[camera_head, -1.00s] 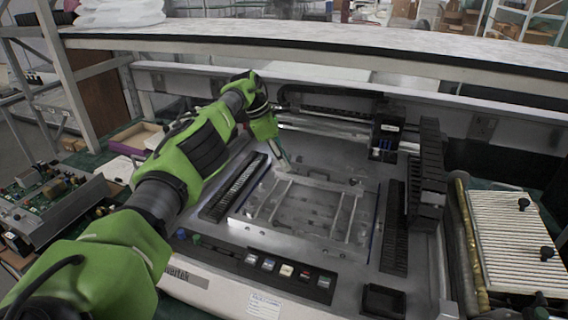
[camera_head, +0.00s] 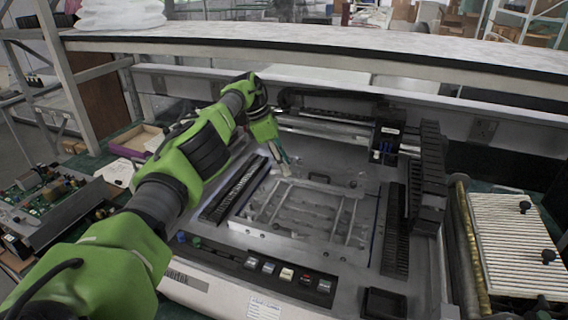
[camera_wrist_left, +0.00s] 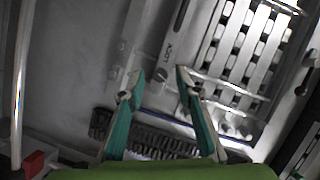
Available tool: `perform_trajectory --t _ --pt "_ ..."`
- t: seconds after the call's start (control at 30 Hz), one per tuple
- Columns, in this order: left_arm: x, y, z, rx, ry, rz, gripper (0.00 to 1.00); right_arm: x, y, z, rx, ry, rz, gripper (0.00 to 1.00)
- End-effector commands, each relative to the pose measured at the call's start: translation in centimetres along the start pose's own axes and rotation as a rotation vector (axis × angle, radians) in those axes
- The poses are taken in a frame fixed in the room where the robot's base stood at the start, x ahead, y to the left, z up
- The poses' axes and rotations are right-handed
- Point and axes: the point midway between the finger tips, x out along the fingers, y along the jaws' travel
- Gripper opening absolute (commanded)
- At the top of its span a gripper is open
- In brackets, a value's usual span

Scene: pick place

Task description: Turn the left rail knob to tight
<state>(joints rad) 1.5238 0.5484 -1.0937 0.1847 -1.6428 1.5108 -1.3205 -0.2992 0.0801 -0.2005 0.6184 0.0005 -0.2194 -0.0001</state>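My left gripper (camera_head: 282,157) reaches down to the left rear corner of the metal frame (camera_head: 262,232) on the machine bed. In the left wrist view, its two teal fingers (camera_wrist_left: 159,75) are apart, with nothing clearly gripped. A small round grey knob-like part (camera_wrist_left: 161,75) shows between the fingertips, close to a "LOCK" label (camera_wrist_left: 168,50). I cannot tell whether either finger touches it, nor which way it is turned. In the head view, the gripper hides this spot. My right gripper is not in view.
A black toothed strip (camera_head: 236,188) runs left of the frame, and another (camera_head: 394,230) runs right of it. A black carriage (camera_head: 386,142) sits on the rear rail. A shelf (camera_head: 330,48) spans behind the machine. Circuit boards (camera_head: 45,195) lie at left.

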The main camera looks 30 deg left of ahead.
Motion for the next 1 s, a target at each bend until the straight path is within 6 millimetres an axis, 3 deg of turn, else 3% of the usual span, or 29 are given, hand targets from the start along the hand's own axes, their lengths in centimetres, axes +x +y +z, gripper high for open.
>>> perform_trajectory --t 0.47,0.87,1.0 --pt "-6.7 0.1 0.0 -0.001 -0.002 0.003 0.31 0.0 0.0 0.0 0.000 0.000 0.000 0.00" --pt "-7.3 0.1 -0.1 -0.001 -0.001 0.002 0.30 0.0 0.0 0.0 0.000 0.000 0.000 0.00" --pt "-7.3 -0.2 1.1 -0.019 0.009 0.006 0.30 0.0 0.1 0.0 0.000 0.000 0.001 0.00"
